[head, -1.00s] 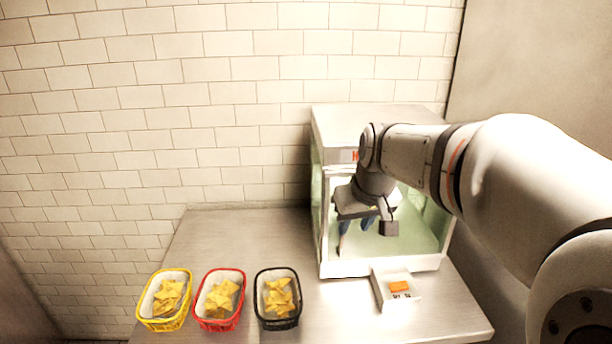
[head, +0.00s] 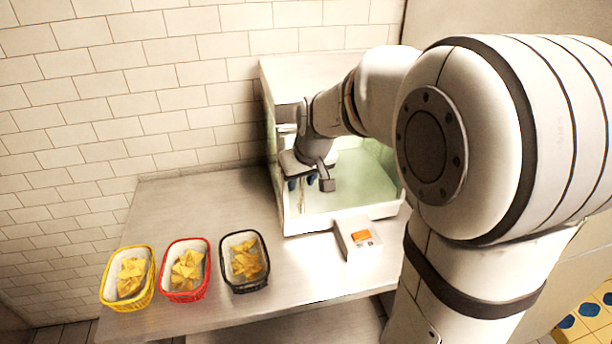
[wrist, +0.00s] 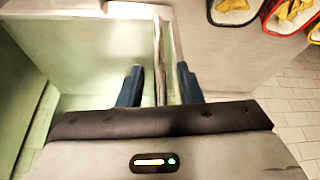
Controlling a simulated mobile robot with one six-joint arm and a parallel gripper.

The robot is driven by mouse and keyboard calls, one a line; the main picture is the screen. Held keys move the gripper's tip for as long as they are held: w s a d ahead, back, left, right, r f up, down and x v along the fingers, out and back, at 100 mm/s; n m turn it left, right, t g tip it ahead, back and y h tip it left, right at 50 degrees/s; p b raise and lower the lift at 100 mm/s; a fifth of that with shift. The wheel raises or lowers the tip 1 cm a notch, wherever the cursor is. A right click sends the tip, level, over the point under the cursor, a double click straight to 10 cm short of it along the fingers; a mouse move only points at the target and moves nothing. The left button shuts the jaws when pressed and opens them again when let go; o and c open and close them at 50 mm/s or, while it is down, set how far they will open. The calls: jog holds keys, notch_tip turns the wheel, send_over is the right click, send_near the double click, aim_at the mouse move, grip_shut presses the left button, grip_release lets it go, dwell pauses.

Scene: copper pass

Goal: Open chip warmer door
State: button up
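The chip warmer (head: 340,219) is a white box with greenish glass, standing at the right part of the steel counter. Its upright metal door handle (wrist: 160,35) runs between my gripper's two blue fingers in the wrist view. My gripper (wrist: 160,72) is open, with a gap visible on both sides of the handle. In the head view my gripper (head: 301,184) is at the left part of the warmer's front. My arm hides much of the warmer's right side and front. I cannot tell whether the door is ajar.
A yellow basket (head: 106,289), a red basket (head: 167,292) and a black basket (head: 229,284), each with chips, stand along the counter's front left. A small white box with an orange button (head: 361,236) sits at the warmer's front. The counter (head: 190,205) behind the baskets is clear.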

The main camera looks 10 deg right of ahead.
jog(key=shift+c, duration=0.2)
grip_shut()
